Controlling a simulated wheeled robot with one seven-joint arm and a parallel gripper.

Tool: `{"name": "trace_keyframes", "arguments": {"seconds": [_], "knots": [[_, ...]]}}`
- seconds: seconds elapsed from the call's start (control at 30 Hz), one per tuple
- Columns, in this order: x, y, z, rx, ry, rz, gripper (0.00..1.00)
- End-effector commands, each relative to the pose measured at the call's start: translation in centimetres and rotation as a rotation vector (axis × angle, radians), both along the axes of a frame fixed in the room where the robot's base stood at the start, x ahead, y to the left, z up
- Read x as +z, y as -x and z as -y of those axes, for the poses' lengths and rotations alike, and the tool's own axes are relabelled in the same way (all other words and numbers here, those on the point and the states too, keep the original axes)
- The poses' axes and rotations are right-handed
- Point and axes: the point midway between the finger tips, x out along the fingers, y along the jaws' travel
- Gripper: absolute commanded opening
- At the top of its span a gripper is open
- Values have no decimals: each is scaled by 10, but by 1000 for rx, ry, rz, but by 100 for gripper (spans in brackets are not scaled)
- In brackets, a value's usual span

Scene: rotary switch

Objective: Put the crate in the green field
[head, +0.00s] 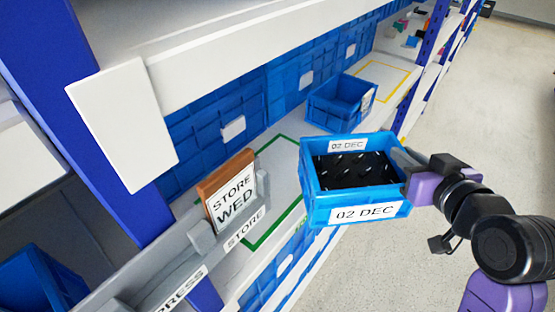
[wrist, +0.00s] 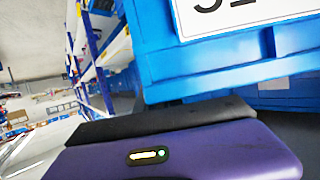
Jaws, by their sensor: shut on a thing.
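The blue crate (head: 352,184) is in the middle of the head view, with "02 DEC" labels and a dark interior holding small bright pieces. My gripper (head: 404,172) is shut on its right wall and holds it up in front of the shelf. In the wrist view the crate (wrist: 215,70) fills the upper right, close to the purple and black gripper body; the fingertips are hidden there. The green field (head: 268,236) is a green outline on the white shelf, left of the crate. The crate hides part of its right side.
A second blue crate (head: 341,103) stands further along the shelf, near a yellow outline (head: 386,72). A "STORE WED" sign (head: 232,198) stands at the shelf's front edge, left of the green field. A blue upright (head: 105,130) rises at the left. The floor at right is clear.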

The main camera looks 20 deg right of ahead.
Motion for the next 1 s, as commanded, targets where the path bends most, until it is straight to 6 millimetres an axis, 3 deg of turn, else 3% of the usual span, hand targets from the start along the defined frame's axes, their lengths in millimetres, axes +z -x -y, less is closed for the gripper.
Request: {"name": "trace_keyframes", "arguments": {"seconds": [0.2,0.53,1.0], "knots": [[-5,-25,-18,4,2,10,0],[-4,-45,-33,2,1,9,0],[3,-130,-96,4,0,2,0]]}}
